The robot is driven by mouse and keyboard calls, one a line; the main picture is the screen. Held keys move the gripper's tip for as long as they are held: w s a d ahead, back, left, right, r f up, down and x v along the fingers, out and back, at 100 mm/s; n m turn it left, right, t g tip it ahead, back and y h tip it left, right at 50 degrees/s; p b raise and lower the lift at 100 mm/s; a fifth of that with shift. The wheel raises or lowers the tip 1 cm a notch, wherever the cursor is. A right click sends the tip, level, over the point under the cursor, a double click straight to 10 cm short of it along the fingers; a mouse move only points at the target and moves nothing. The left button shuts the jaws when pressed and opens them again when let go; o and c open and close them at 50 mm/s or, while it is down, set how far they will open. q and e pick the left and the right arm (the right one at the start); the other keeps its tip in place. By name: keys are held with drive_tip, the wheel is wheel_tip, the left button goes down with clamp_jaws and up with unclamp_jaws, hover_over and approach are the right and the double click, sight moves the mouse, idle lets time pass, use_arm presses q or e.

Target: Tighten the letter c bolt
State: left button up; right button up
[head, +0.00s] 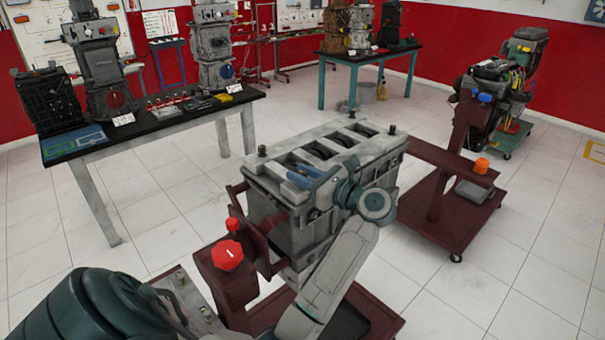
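A grey engine block (292,228) sits on a dark red wheeled stand in the middle of the head view. Dark bolts stand upright on its top: one at the far left corner (262,150) and one at the far right corner (391,130). I cannot read any letters, so I cannot tell which bolt is c. My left gripper (303,184) is low over the near left part of the block's top, its fingers pointing left. My wrist hides the near part of the top. I cannot tell whether the fingers are apart or touch a bolt. My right gripper is out of view.
The stand has a red knob (228,255) close to my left arm. A second dark red stand (440,212) with an orange knob (481,165) is at the right. A black-topped table (160,120) with engine parts is at the left.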

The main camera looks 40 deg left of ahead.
use_arm(q)
clamp_jaws()
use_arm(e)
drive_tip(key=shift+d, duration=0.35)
